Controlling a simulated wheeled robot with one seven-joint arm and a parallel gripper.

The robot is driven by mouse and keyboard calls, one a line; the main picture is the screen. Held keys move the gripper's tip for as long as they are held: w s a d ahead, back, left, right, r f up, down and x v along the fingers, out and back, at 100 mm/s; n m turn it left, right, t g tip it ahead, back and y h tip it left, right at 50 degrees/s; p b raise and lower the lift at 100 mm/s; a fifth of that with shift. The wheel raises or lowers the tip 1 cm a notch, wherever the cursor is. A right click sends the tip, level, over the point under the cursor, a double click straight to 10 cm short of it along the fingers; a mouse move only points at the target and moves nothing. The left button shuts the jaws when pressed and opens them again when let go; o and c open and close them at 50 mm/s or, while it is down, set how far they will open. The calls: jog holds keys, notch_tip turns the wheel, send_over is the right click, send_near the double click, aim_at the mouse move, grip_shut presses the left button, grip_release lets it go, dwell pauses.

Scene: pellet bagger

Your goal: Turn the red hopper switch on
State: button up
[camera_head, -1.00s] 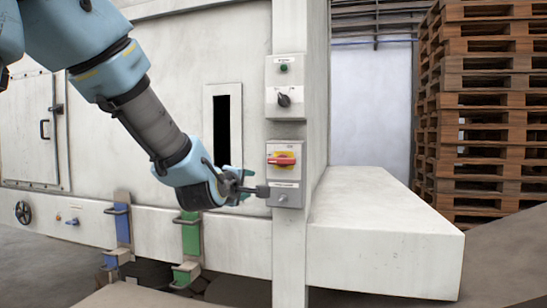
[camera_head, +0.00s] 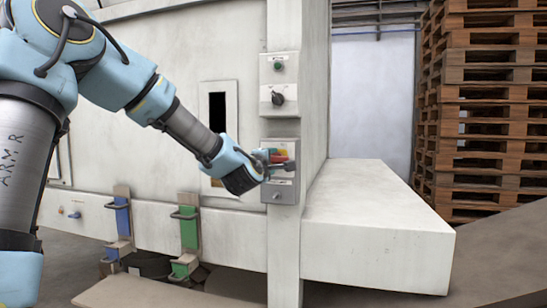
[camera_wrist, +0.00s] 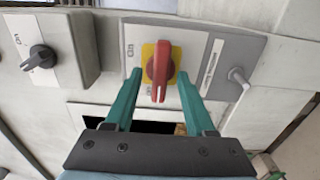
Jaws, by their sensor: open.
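The red hopper switch (camera_head: 279,159) is a red handle on a yellow plate, on a grey switch box (camera_head: 282,190) on the machine's post. In the wrist view the red handle (camera_wrist: 160,72) points down the picture, crosswise to the "ON" mark on its left. In the head view it lies roughly level. My gripper (camera_head: 272,160) is at the front of the box and partly hides the switch. In the wrist view my open gripper (camera_wrist: 159,76) has one teal finger on each side of the handle, with a gap visible on both sides.
A second box with a black knob (camera_head: 278,98) and a green button (camera_head: 278,66) sits just above. A dark slot (camera_head: 217,112) is left of the post. A white ledge (camera_head: 375,225) juts out at right. Pallets (camera_head: 480,110) are stacked behind.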

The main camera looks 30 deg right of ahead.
jog(key=shift+w+d, duration=0.3)
jog(key=shift+w, duration=0.05)
grip_shut()
dwell(0.3)
